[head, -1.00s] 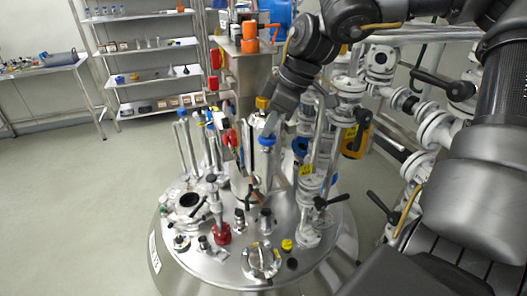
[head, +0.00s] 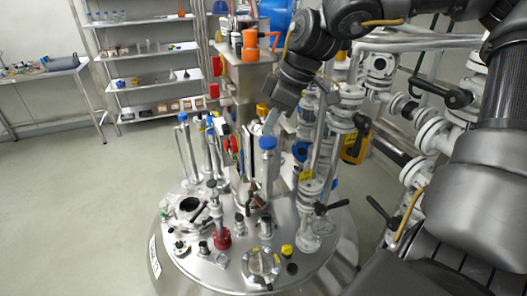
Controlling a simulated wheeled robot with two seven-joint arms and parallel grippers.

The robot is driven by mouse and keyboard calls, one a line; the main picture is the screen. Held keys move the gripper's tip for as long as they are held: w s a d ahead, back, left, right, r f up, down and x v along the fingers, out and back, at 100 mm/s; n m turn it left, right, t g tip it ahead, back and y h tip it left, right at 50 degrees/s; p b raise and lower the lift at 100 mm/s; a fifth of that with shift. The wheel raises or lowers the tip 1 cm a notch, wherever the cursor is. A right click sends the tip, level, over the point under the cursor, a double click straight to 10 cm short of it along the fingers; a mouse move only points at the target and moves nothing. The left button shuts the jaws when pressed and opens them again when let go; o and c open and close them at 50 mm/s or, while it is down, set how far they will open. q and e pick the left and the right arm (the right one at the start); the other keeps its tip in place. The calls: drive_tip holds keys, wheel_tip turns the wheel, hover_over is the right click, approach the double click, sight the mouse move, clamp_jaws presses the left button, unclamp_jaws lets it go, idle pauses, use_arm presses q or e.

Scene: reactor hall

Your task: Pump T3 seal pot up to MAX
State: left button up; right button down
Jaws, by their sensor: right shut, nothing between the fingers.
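My right gripper (head: 272,121) reaches down from the upper right over the steel reactor lid (head: 215,272). It is shut and empty, close behind an upright tube with a blue cap (head: 267,143). I cannot tell whether it touches anything there. A yellow-orange knob (head: 262,109) shows just left of the gripper. I see no readable T3 tag or MAX mark, so I cannot tell which part is the seal pot or its pump. The area behind the fingers is partly hidden. My left gripper is not in view.
The lid carries several fittings, including a red-based valve (head: 222,239) and a round flanged port (head: 261,264). White flanged piping with black handles (head: 457,97) crowds the right. Shelves (head: 150,82) and a side table (head: 45,70) stand back left. The left floor is clear.

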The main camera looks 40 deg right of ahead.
sight(269, 140)
drive_tip(key=shift+f, duration=0.15)
idle(0.3)
drive_tip(key=shift+f+b, duration=1.7)
drive_tip(key=shift+b, duration=0.15)
drive_tip(key=shift+r, duration=0.1)
drive_tip(key=shift+r+p, duration=1.1)
drive_tip(key=shift+r, duration=0.65)
drive_tip(key=shift+f, duration=0.15)
